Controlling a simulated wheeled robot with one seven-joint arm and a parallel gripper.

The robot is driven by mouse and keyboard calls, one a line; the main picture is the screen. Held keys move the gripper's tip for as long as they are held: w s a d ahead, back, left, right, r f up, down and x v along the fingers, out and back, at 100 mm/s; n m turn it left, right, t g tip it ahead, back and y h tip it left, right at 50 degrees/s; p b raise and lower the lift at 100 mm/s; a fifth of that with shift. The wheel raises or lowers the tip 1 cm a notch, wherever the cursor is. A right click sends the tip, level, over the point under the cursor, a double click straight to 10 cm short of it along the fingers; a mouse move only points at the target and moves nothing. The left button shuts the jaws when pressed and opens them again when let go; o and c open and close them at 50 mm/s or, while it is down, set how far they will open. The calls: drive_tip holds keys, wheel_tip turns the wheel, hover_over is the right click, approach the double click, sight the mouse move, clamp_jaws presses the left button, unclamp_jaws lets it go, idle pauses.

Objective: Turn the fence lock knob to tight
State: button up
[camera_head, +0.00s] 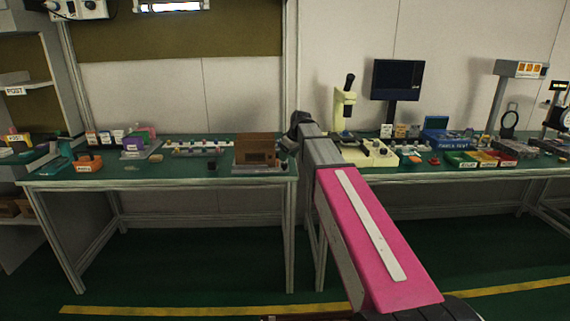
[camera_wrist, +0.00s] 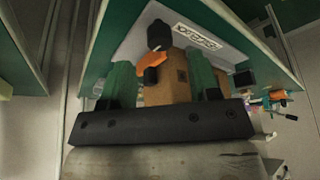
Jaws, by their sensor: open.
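My gripper (camera_wrist: 163,78) is open in the wrist view, with its two green fingers apart. Between and beyond the fingers are a dark round knob (camera_wrist: 160,35) and an orange piece (camera_wrist: 152,60) just below it; this looks like the fence lock knob. I cannot tell which way it is set. A brown wooden block (camera_wrist: 178,72) sits right beside it, partly hidden by the gripper. No finger clearly touches the knob. In the head view the brown block (camera_head: 256,148) stands on a grey plate (camera_head: 258,169) at the bench's right end; the knob cannot be made out there.
A white label (camera_wrist: 197,37) lies behind the knob. The left green bench (camera_head: 215,178) holds an orange item (camera_head: 88,161), a purple block (camera_head: 133,144) and a row of small parts. The right bench carries a cream microscope-like device (camera_head: 345,110), a monitor (camera_head: 397,78) and coloured bins (camera_head: 480,158).

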sight(284, 166)
drive_tip(key=shift+x, duration=2.35)
drive_tip(key=c, duration=0.9)
